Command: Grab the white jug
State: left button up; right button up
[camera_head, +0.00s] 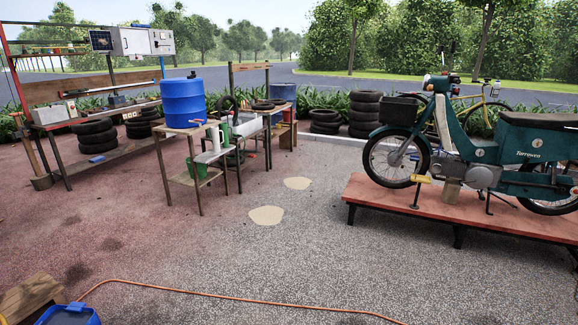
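The white jug (216,138) appears small in the head view, left of centre. It looks upright, and it stands on a low wooden stand (185,180) in front of the blue barrel. A green object (225,131) is right beside or just behind it. It is too small to make out its handle clearly. Neither of my grippers shows in the view. The jug stands some way off across the paved yard.
A blue barrel (184,102) stands behind the jug, and a green bucket (197,171) sits lower on the stand. A moped (480,150) is on a red platform (450,208) at right. An orange hose (230,297) crosses the foreground. The middle ground is open.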

aim_at(215, 130)
jog(key=u, duration=0.1)
jog(key=i, duration=2.45)
jog(key=u, duration=0.3)
jog(key=i, duration=3.9)
jog(key=u, duration=0.15)
